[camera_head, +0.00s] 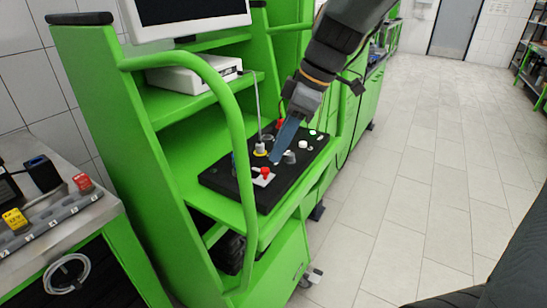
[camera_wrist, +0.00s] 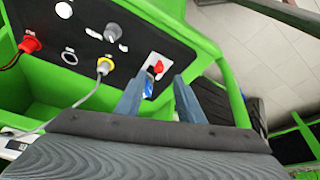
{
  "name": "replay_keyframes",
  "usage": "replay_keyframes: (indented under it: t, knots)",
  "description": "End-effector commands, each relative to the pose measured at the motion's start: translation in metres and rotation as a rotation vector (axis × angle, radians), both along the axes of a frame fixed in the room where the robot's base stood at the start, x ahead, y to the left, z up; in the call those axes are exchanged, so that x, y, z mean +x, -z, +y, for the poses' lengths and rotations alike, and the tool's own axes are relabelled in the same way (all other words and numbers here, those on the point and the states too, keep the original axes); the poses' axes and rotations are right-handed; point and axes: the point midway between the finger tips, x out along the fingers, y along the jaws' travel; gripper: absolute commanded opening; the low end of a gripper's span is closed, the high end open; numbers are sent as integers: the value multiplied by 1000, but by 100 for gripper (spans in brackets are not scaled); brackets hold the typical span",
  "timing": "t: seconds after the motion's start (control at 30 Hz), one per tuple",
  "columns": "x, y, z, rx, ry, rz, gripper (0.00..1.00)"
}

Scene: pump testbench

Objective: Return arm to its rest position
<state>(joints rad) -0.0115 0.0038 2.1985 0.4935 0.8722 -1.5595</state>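My gripper (camera_head: 278,150) hangs above the black control panel (camera_head: 240,190) of the green testbench, with its blue fingers pointing down at it. In the wrist view the two fingers (camera_wrist: 158,92) stand apart with a gap between them, and I see nothing held. The red switch on its white plate (camera_wrist: 158,68) shows just beyond the fingertips. A small blue part lies between the fingers in that view; I cannot tell what it is. The distance from fingertips to panel is unclear.
The panel carries a yellow-ringed plug (camera_wrist: 104,66) with a cable, a red plug (camera_wrist: 30,44) and several knobs. A monitor (camera_head: 190,15) and a white box (camera_head: 195,73) sit on shelves left of my arm. A green tube rail (camera_head: 235,125) curves beside the panel. The tiled floor (camera_head: 420,140) at right is clear.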

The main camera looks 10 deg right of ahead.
Motion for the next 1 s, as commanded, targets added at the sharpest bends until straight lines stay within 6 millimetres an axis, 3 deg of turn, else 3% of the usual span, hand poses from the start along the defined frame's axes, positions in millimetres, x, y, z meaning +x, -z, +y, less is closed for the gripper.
replay_keyframes:
  t: [0.2, 0.57, 0.77, 1.0]
  knots:
    - [-2, -15, -7, -1, 1, 1, 35]
    - [-4, -13, -8, -4, 15, 9, 35]
    - [-19, 22, -26, -57, 226, 96, 35]
    - [-54, 84, -62, -154, 671, 215, 35]
